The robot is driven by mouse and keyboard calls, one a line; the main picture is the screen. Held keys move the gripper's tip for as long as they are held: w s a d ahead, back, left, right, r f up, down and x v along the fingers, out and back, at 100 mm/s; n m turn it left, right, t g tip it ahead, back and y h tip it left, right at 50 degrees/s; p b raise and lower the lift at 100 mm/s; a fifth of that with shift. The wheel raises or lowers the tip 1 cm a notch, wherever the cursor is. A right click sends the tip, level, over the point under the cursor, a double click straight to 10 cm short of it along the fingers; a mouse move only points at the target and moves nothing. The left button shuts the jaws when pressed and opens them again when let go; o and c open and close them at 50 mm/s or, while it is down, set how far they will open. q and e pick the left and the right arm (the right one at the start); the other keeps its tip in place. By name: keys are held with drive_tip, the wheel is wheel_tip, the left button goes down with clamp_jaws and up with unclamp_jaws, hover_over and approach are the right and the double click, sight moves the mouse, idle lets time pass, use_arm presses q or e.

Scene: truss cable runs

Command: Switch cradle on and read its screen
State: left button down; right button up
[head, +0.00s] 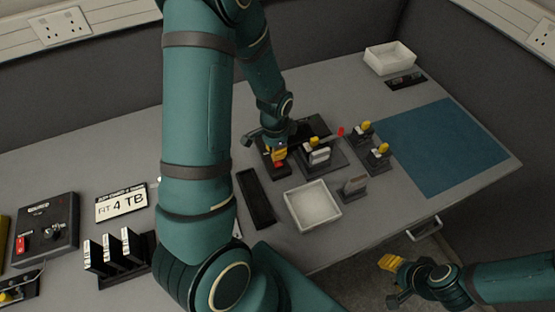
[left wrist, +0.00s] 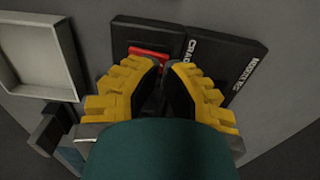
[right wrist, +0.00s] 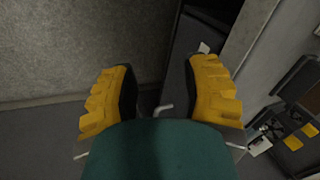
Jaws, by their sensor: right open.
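The black cradle box (head: 270,170) with a red switch (head: 279,165) is at the middle of the table in the head view. In the left wrist view, the red switch (left wrist: 148,54) lies just beyond my fingertips, beside lettering partly hidden by a finger. My left gripper (head: 279,154) points down at the switch, its fingers close together and apparently empty; it also shows in the left wrist view (left wrist: 164,72). I cannot tell whether it touches the switch. No lit screen can be made out. My right gripper (head: 388,264) is open and empty beyond the table's front edge.
A white tray (head: 312,189), a dark tray (head: 257,198) and yellow-topped parts (head: 379,158) stand near my left gripper. The blue mat (head: 440,145) is clear.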

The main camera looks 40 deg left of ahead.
use_arm(q)
drive_tip(key=shift+f+b, duration=0.75)
drive_tip(key=shift+f, duration=0.15)
idle(0.8)
drive_tip(key=shift+r+p, duration=2.7)
drive_tip(key=shift+r, duration=0.8)
